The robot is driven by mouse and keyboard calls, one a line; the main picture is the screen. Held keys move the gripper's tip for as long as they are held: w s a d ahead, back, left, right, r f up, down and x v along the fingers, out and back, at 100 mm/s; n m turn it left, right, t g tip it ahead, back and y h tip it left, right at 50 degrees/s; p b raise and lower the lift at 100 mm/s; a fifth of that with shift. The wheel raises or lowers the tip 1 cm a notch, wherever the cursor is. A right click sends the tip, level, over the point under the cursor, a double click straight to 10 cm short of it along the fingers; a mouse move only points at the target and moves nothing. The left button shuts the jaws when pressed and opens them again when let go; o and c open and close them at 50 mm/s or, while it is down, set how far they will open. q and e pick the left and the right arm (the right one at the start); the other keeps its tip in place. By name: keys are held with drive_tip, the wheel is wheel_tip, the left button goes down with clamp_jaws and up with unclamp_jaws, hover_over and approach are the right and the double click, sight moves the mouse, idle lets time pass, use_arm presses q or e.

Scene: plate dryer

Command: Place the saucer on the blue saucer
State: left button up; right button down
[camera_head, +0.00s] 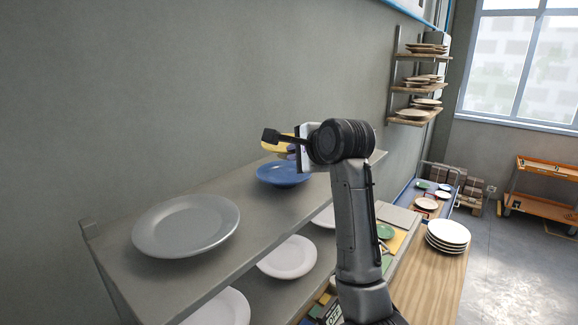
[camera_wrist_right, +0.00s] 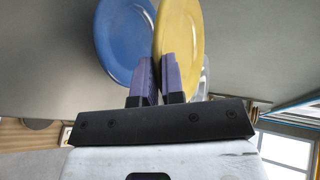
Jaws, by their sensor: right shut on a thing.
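A blue saucer (camera_head: 283,176) lies on the top shelf (camera_head: 258,212), with my right wrist partly covering the view around it. A yellow saucer (camera_head: 270,147) shows just above and behind it, partly hidden by my right gripper (camera_head: 292,150). In the right wrist view, the purple fingers of this gripper (camera_wrist_right: 158,80) are shut on the rim of the yellow saucer (camera_wrist_right: 184,40). The blue saucer (camera_wrist_right: 124,42) is beside it in that view, overlapping in outline. I cannot tell whether the two saucers touch. My left gripper is not in view.
A grey plate (camera_head: 186,226) lies on the near part of the top shelf. White plates (camera_head: 287,257) sit on the shelf below. A white plate stack (camera_head: 448,234) stands on a wooden table at right. A wall (camera_head: 200,80) closes off the shelf's back.

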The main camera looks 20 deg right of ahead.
drive_tip(key=shift+w+a+f, duration=0.3)
drive_tip(key=shift+a+f, duration=0.2)
drive_tip(key=shift+a, duration=0.35)
wheel_tip(320, 180, down, 2)
drive_tip(key=shift+f+p, duration=0.25)
drive_tip(key=shift+p, duration=0.7)
drive_tip(key=shift+f, duration=0.75)
drive_tip(key=shift+f, duration=0.15)
drive_tip(key=c, duration=1.5)
unclamp_jaws()
drive_tip(key=b+v, duration=0.5)
drive_tip(key=v, duration=0.7)
